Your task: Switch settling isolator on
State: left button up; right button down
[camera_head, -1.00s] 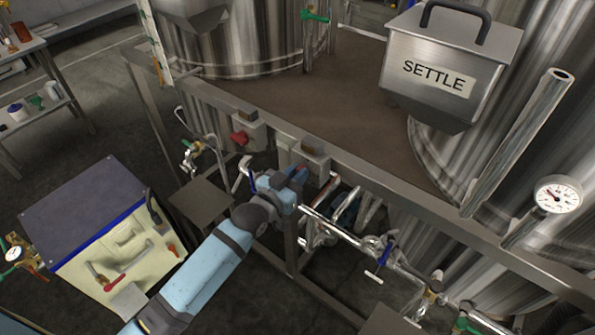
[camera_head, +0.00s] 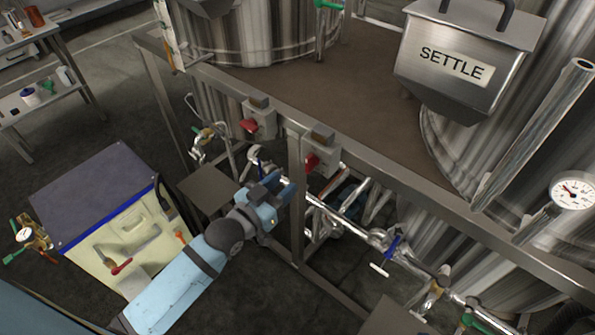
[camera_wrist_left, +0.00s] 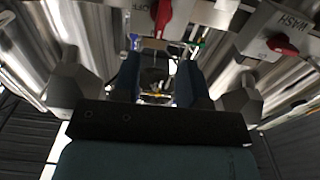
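Two grey isolator boxes with red handles are mounted on the steel frame rail in the head view. The right-hand one (camera_head: 325,149), on the SETTLE hopper side, has its red handle (camera_head: 311,161) clear to see; I take it as the settling isolator. Its handle also shows at the top of the left wrist view (camera_wrist_left: 163,14), beside a partly cut-off, inverted label. The other box (camera_head: 262,118), marked WASH in the left wrist view (camera_wrist_left: 285,38), has a red handle too. My left gripper (camera_head: 275,190) is open and empty, below and left of the settling isolator, not touching it. My right gripper is out of view.
A SETTLE hopper (camera_head: 468,62) hangs over the brown deck (camera_head: 330,85). Pipes with a blue-handled valve (camera_head: 392,248) run below the rail. A frame post (camera_head: 297,205) stands right beside my left gripper. A cream cabinet (camera_head: 110,235) stands at the left.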

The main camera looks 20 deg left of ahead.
pick_arm(q)
jog(key=v, duration=0.4)
jog(key=shift+s+a, duration=0.15)
jog(key=shift+s, duration=0.2)
